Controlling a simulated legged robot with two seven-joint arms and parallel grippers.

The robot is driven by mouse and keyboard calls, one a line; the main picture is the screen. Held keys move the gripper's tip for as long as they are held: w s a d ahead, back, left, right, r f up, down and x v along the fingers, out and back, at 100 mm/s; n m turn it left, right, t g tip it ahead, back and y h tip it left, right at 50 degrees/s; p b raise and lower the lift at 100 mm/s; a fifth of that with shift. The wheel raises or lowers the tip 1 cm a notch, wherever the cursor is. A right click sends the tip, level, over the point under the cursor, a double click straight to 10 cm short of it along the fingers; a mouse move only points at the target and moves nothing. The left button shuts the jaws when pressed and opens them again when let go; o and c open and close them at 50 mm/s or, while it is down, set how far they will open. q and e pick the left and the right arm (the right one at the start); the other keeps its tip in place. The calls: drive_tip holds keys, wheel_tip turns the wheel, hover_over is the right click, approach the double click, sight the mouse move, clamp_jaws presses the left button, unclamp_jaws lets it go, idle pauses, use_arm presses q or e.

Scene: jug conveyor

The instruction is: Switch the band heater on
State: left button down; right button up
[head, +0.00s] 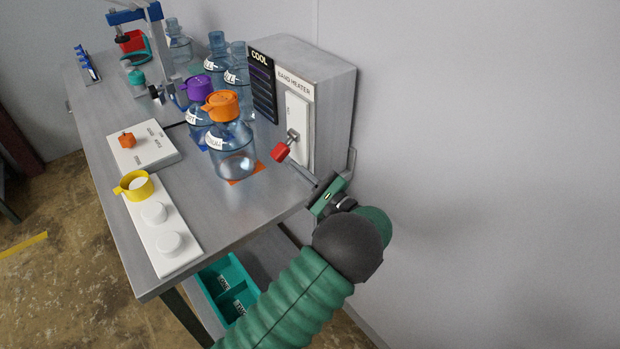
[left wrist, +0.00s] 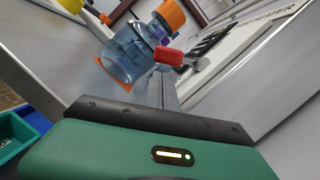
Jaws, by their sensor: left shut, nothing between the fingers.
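The band heater box (head: 335,95) is grey, with a white switch plate (head: 299,104) under a "BAND HEATER" label. A lever on the plate ends in a red knob (head: 281,152) and points down and outward. A dark display (head: 262,88) beside the plate reads "COOL". My left gripper (head: 294,165) is shut and empty, its fingertips close to the red knob from below. In the left wrist view the red knob (left wrist: 169,57) is just beyond the shut fingertips (left wrist: 161,76); I cannot tell whether they touch. My right gripper is out of view.
A clear jug with an orange cap (head: 232,150) stands on an orange mat left of the lever. More jugs stand behind it. A white board with a yellow cap (head: 136,184) lies at the table's near left. A teal bin (head: 225,285) sits below.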

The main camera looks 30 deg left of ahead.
use_arm(q)
drive_tip(key=shift+x, duration=1.05)
drive_tip(key=shift+w+a+r, duration=0.1)
drive_tip(key=shift+w, duration=0.05)
drive_tip(key=shift+a, duration=0.1)
drive_tip(key=shift+r+m+p, duration=0.15)
drive_tip(key=shift+m+p, duration=0.35)
drive_tip(key=shift+p, duration=0.1)
